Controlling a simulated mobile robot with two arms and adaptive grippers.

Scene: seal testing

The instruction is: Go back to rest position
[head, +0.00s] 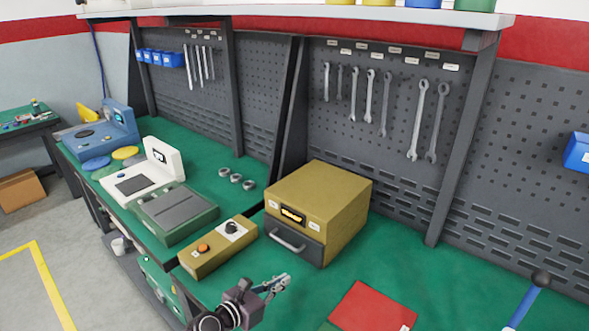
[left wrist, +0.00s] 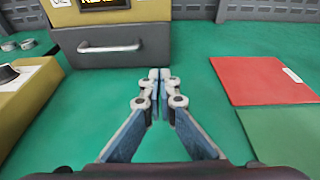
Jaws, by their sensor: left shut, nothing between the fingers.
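My left gripper (head: 277,283) is low in the middle of the head view, over the green bench top in front of the yellow tester box. In the left wrist view its fingers (left wrist: 160,75) are together and empty, pointing at the grey drawer (left wrist: 112,47) of the box. The yellow tester box (head: 318,202) has a lit display and its drawer handle faces me; the drawer looks closed. My right gripper does not show in either view.
A yellow control box (head: 218,248) with an orange button stands left of the gripper. A red mat (head: 373,307) lies to the right. A blue lever with a black knob (head: 541,278) rises at far right. Metal rings (head: 236,178) lie behind. Wrenches (head: 370,95) hang on the pegboard.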

